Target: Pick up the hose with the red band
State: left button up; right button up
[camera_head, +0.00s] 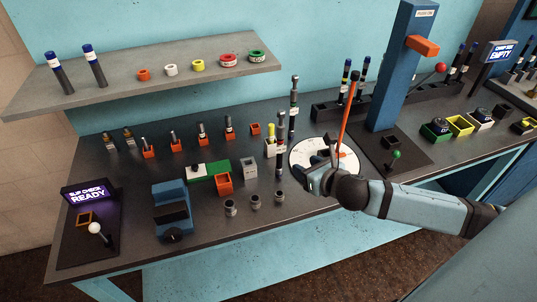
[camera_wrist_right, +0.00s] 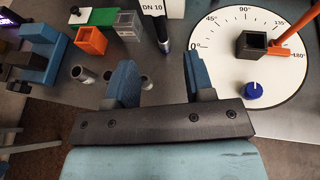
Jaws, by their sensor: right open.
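Several dark upright hoses with bands or caps show in the head view. Two hoses (camera_head: 294,105) (camera_head: 281,132) stand mid-bench behind my right gripper. Two blue-capped hoses (camera_head: 345,75) (camera_head: 363,71) stand in the dark rack at the back. I cannot make out a red band on any of them. My right gripper (camera_head: 319,172) is over the front edge of the white dial. In the right wrist view, its fingers (camera_wrist_right: 162,78) are apart with nothing between them. A dark hose end (camera_wrist_right: 162,38) shows beyond them, below a DN 10 label. My left gripper is not in view.
The white dial (camera_head: 299,154) carries a tall orange lever (camera_head: 347,115). A blue column (camera_head: 391,70) stands right of it. Orange holders (camera_head: 224,184), grey cups (camera_head: 230,207) and a blue vise (camera_head: 172,208) are left. A shelf (camera_head: 110,93) hangs above. The front right bench is mostly clear.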

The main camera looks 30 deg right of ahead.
aim_at(281, 153)
jog(key=shift+a+p+x, duration=0.2)
jog(key=shift+p+x, duration=0.6)
jog(key=shift+x, duration=5.8)
jog(key=shift+w+r, duration=0.1)
jog(key=shift+r, duration=0.1)
grip_shut()
